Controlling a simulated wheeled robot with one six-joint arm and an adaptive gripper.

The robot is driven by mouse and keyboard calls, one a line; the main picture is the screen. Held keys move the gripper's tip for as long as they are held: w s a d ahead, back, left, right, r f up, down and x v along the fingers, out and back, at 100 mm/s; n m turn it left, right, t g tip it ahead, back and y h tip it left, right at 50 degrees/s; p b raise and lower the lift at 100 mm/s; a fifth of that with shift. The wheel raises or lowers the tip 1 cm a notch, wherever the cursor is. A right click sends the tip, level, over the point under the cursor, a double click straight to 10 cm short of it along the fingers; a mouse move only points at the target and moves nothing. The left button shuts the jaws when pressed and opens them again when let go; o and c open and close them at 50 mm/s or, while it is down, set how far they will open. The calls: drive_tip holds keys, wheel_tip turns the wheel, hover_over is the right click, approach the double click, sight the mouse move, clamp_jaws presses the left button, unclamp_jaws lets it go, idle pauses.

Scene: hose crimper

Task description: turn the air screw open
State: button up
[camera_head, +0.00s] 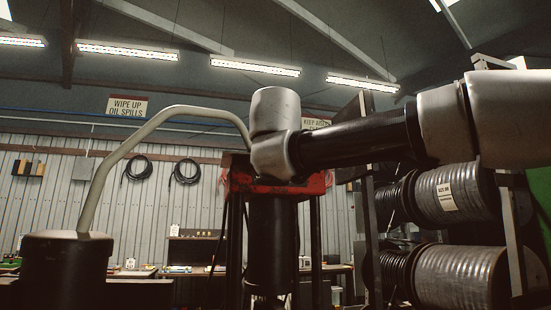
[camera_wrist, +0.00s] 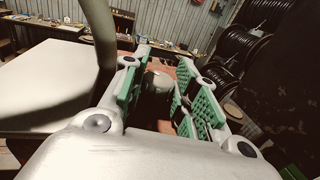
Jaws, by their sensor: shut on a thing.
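My gripper (camera_wrist: 162,62) shows in the wrist view, with green ribbed pads on both fingers. It is shut on a small, pale, rounded piece (camera_wrist: 158,80) low between the pads. This appears to be the air screw, but its shape is mostly hidden by the fingers and shadow. A reddish-brown surface shows just beyond the fingertips. In the head view my arm crosses in front of the crimper's red frame (camera_head: 318,186), and my gripper and the air screw cannot be made out there.
A bent pale pipe (camera_head: 140,128) rises from a black cylinder (camera_head: 65,268) at left and passes behind my arm. Hose reels (camera_head: 462,275) stand on a rack at right. A pale flat surface (camera_wrist: 50,85) lies left of my gripper in the wrist view. Benches line the back wall.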

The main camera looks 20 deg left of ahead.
drive_tip(key=shift+f+h, duration=0.2)
drive_tip(key=shift+h, duration=0.1)
drive_tip(key=o, duration=1)
drive_tip(key=shift+r, duration=0.1)
drive_tip(key=shift+r, duration=0.1)
wheel_tip(320, 180, up, 10)
drive_tip(key=shift+f, duration=0.15)
